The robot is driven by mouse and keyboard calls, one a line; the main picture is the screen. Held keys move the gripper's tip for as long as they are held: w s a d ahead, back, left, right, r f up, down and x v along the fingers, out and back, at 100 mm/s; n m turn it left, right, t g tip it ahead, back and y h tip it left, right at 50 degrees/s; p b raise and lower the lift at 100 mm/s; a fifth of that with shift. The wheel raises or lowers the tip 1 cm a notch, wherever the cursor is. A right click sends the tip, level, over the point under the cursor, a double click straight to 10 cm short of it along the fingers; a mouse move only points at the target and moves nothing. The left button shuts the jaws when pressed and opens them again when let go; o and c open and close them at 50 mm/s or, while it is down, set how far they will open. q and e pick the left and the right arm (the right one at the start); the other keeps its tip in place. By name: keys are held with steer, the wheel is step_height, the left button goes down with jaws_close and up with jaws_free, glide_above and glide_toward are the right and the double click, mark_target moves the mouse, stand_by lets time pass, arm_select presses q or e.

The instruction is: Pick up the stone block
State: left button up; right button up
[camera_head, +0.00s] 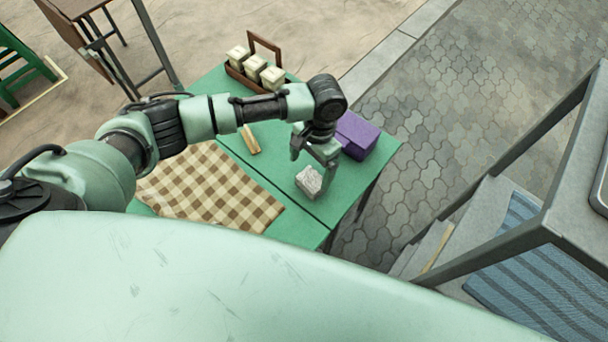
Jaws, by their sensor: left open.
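The stone block (309,181) is a small, pale grey, rough block on the green table (317,211), near its right front part. My left gripper (312,165) is open, pointing down just above and behind the block. One finger shows to the left of the block and the other reaches down near its right top edge. I cannot tell whether the finger touches the block. My right gripper is not in view.
A purple box (357,134) stands close to the right of the gripper. A wooden carrier (264,46) with pale jars (255,66) is at the back. A checkered cloth (208,190) covers the table's left. Stairs with a blue striped mat (540,270) are at right.

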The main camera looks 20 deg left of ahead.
mark_target(312, 179)
arm_select(q)
steer(key=shift+s+d+f, duration=0.1)
steer(key=shift+d+f, duration=0.1)
steer(key=shift+f, duration=0.25)
steer(key=shift+s+d+f, duration=0.1)
steer(key=shift+d+f, duration=0.05)
steer(key=shift+f, duration=0.3)
step_height(312, 179, down, 4)
steer(key=shift+r, duration=0.1)
steer(key=shift+a+f, duration=0.1)
steer(key=shift+f, duration=0.2)
steer(key=shift+c, duration=0.6)
steer(key=c, duration=1.9)
steer(key=shift+o, duration=0.2)
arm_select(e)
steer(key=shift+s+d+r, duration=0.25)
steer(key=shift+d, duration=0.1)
arm_select(q)
steer(key=shift+w, duration=0.1)
